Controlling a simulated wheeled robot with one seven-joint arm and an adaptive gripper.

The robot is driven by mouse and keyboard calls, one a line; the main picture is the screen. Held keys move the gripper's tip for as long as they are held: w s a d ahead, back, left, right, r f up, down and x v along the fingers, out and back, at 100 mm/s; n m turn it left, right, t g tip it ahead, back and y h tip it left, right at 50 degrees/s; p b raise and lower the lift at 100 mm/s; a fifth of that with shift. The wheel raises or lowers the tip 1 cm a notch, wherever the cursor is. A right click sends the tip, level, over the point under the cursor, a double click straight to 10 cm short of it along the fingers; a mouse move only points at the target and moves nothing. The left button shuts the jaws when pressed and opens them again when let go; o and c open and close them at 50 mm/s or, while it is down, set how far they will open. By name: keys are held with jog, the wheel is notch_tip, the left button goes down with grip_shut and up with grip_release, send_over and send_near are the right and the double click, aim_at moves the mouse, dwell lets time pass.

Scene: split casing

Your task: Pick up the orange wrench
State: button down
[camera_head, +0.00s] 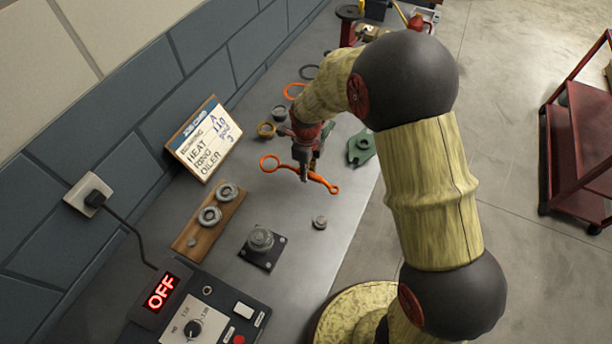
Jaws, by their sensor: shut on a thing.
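The orange wrench (321,181) is in the middle of the head view, above or on the grey bench. It has a ring at its right end and a round, open-looking end (269,163) at its left. My gripper (305,175) points down at the wrench's middle and is shut on it. The fingers hide part of the handle. I cannot tell whether the wrench is clear of the bench top.
The grey bench (290,205) holds a wooden board (191,236) with bearings, a dark block (262,246), a small nut (320,222), a green part (361,147), a sign (203,139) and a control box showing OFF (162,291). A red cart (578,150) stands right.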

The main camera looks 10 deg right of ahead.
jog(key=s+d+r+p, duration=0.2)
jog(key=s+d+r, duration=0.1)
jog(key=s+r, duration=0.6)
jog(key=shift+s+r, duration=0.2)
jog(key=shift+s, duration=2.05)
jog(key=c, duration=2.3)
grip_release()
jog(key=shift+c, duration=0.2)
grip_shut()
